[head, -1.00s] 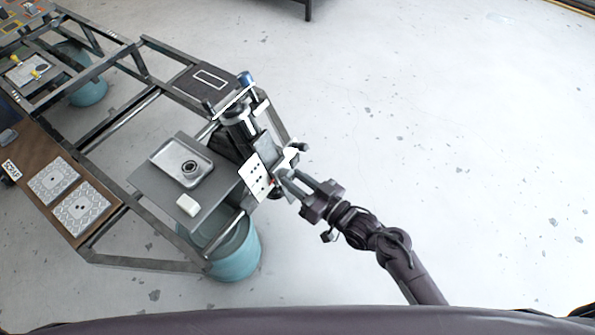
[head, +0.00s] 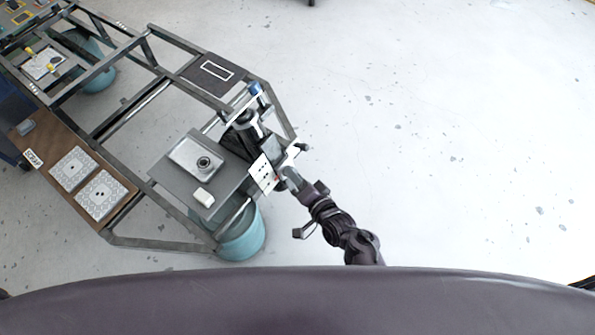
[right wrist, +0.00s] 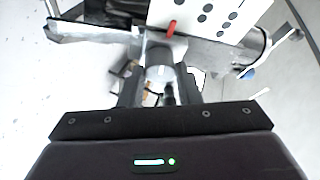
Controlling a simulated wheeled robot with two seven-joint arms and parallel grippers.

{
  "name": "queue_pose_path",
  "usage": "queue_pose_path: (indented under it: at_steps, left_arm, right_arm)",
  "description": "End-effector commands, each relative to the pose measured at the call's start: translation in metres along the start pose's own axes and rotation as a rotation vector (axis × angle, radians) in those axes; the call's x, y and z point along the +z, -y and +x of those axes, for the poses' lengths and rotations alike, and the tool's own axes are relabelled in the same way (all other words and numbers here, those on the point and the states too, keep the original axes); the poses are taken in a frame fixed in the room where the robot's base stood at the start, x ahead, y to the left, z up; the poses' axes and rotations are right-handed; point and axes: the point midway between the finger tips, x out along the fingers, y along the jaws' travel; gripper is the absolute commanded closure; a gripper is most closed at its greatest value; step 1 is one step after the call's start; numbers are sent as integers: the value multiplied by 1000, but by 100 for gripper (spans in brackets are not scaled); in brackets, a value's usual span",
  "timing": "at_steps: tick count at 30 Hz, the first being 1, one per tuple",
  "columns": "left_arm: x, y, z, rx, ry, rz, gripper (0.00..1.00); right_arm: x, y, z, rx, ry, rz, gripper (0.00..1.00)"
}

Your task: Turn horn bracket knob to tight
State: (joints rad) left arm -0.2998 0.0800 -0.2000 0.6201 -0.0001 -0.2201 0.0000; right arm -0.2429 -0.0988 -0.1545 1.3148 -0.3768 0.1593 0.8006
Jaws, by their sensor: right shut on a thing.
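My right gripper (head: 284,180) is at the bracket on the near right corner of the metal frame. In the right wrist view its fingers (right wrist: 160,88) are shut on a grey metal knob (right wrist: 160,60), most of which the fingers hide. A red pointer (right wrist: 170,28) stands out just beyond the knob, in front of a white plate with black dots (right wrist: 212,14). The same plate (head: 264,173) shows beside the gripper in the head view. The horn itself cannot be made out clearly. My left gripper is not in view.
A grey tray table (head: 166,177) with a metal dish (head: 190,150) and a white block (head: 204,196) is left of the bracket. A teal drum (head: 243,238) stands below. A brown board with patterned plates (head: 103,194) lies farther left. The floor at right is clear.

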Motion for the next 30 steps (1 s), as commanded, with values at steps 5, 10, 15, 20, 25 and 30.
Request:
queue_pose_path:
  at_steps: [5, 10, 15, 20, 25, 30]
  left_arm:
    - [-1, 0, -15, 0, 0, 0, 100]
    - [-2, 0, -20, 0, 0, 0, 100]
    - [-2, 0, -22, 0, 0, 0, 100]
    - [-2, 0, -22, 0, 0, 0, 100]
    - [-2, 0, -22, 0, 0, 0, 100]
    - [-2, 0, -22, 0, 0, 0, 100]
  right_arm:
    - [-2, 3, 0, 39, -1, 90, 92]
    - [-1, 3, 0, 62, 0, 142, 92]
    - [-1, 2, 0, 73, -1, 165, 92]
    - [-1, 1, 0, 75, -1, 171, 92]
    - [-1, 1, 0, 75, -1, 171, 92]
    - [-1, 1, 0, 75, -1, 170, 59]
